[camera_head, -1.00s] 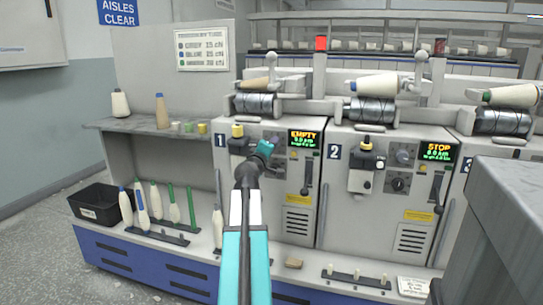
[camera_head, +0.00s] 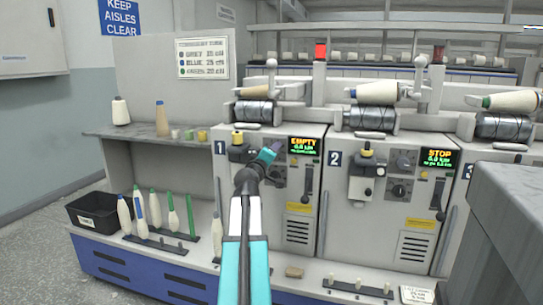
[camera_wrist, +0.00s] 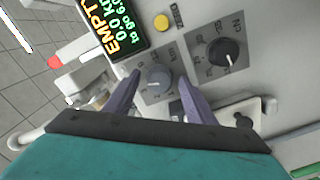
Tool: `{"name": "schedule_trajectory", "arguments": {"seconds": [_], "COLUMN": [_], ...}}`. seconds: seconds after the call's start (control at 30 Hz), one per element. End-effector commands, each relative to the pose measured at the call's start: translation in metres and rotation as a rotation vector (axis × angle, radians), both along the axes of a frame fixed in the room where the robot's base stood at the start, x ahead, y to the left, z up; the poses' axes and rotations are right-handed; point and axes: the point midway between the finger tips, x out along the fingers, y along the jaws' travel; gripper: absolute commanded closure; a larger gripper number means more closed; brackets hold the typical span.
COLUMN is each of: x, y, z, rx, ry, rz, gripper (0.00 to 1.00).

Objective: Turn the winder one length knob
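Winder one (camera_head: 302,215) stands left of winder two and bears a "1" label; its display (camera_head: 304,147) reads EMPTY. My gripper (camera_head: 276,149) is at its front panel, just left of the display. In the wrist view my gripper (camera_wrist: 159,76) is open, its two purple fingers on either side of a grey knob (camera_wrist: 156,79). Small gaps seem to show between knob and fingers; contact is unclear. A second, black knob (camera_wrist: 226,53) with a white pointer sits to the right. The knob labels are too small to read surely.
A yellow button (camera_wrist: 161,22) and the display (camera_wrist: 117,27) are close to the fingers. Winder two (camera_head: 383,210) stands to the right. A grey block (camera_head: 497,225) fills the right foreground. Bobbins and a black bin (camera_head: 88,222) are at the lower left.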

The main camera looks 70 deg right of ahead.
Motion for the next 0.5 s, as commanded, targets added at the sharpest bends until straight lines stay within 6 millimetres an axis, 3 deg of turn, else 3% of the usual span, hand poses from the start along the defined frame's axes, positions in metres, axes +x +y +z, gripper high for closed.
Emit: {"name": "schedule_trajectory", "arguments": {"seconds": [0.5], "x": [0.0], "y": [0.012], "z": [0.001], "rx": [-0.001], "ry": [0.0], "rz": [0.002], "gripper": [0.5]}}
